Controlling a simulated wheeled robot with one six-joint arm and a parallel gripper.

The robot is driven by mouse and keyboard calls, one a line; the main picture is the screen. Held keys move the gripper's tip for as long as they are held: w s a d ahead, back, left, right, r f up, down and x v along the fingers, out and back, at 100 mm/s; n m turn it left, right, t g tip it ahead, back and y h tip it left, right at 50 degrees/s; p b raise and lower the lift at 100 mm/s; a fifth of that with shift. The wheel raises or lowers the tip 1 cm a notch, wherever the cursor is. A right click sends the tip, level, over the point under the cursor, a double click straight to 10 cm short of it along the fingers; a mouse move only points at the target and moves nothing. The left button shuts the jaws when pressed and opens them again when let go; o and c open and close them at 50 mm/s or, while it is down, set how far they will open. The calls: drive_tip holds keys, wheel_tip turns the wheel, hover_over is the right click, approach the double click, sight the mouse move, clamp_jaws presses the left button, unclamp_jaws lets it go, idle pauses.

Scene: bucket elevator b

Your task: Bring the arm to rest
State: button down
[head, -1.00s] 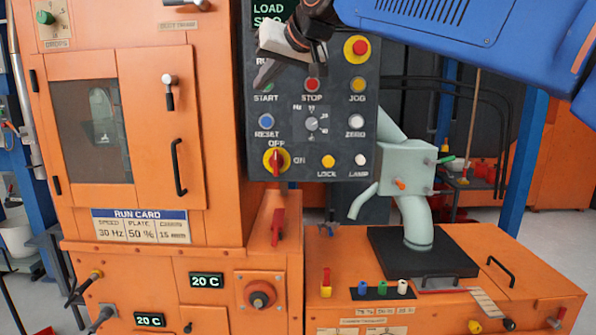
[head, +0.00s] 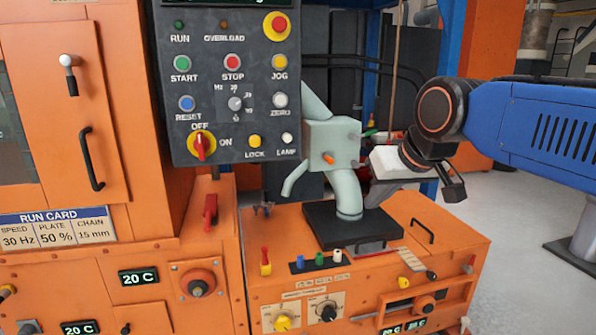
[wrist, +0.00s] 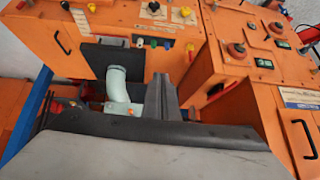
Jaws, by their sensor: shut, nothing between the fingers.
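My gripper (head: 455,190) is at the end of my blue arm, on the right of the head view. It hangs beside and to the right of the pale green spout (head: 335,145), apart from it as far as I can see. Its dark fingers are together with nothing between them. In the wrist view my gripper's fingers (wrist: 161,95) stand up shut in the middle, over the orange machine's lower cabinet. The pale spout also shows there (wrist: 118,88), left of the fingers.
The dark control panel (head: 228,100) stands at centre left, with a red-and-yellow switch (head: 201,146). Below it is the orange cabinet (head: 450,238) with knobs and small coloured pegs. An orange door with a black handle (head: 90,158) is at left. Grey floor (head: 530,215) is open at right.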

drive_tip(key=s+d+f+m+g+h, duration=0.1)
drive_tip(key=s+d+f, duration=0.5)
drive_tip(key=s+f, duration=0.3)
drive_tip(key=s+d+f+m+g+h, duration=0.1)
drive_tip(key=s+d+f, duration=0.6)
drive_tip(key=f, duration=0.5)
drive_tip(key=shift+s+f+m+h, duration=0.3)
drive_tip(key=shift+s+m, duration=0.1)
drive_tip(key=shift+s, duration=0.5)
drive_tip(key=shift+d, duration=0.1)
